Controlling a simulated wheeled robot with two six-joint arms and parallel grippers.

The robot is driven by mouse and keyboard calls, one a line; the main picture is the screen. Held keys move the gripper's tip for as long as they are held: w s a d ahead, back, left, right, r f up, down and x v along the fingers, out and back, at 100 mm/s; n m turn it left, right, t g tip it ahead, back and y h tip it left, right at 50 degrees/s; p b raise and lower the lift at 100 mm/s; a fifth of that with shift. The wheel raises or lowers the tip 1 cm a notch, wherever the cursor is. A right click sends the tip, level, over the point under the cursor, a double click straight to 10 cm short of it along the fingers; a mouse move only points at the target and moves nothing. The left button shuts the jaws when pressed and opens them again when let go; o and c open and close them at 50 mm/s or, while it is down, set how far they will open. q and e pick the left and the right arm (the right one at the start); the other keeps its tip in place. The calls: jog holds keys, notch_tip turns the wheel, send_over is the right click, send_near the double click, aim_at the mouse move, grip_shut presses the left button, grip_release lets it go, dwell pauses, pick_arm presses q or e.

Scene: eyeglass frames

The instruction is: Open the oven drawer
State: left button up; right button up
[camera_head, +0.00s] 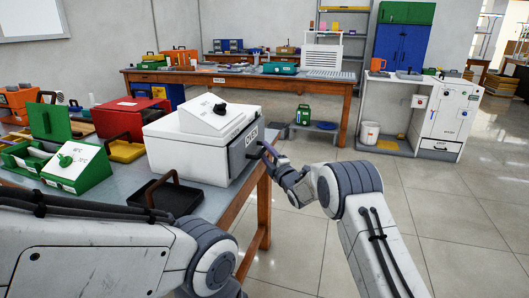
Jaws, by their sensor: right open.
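The oven (190,142) is a white box with a sloped top and a dark knob, standing on the workbench. Its grey drawer front (243,150) faces right and carries a label that seems to read OVEN. The drawer front stands slightly out from the body at an angle I cannot judge exactly. My right gripper (268,154) is open at the drawer front's right side, close to its handle, which is mostly hidden. I cannot tell whether the fingers touch it. My left arm crosses the lower left, and its gripper is out of view.
A black tray with a brown handle (172,197) sits in front of the oven. A green device (80,165) and a red box (122,116) stand to the left. Open tiled floor (430,210) lies right of the bench. A wooden table (335,88) stands behind.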

jog(key=shift+w+a+r, duration=0.1)
jog(key=shift+w+a, duration=0.25)
jog(key=shift+w, duration=0.25)
grip_shut()
dwell(1.2)
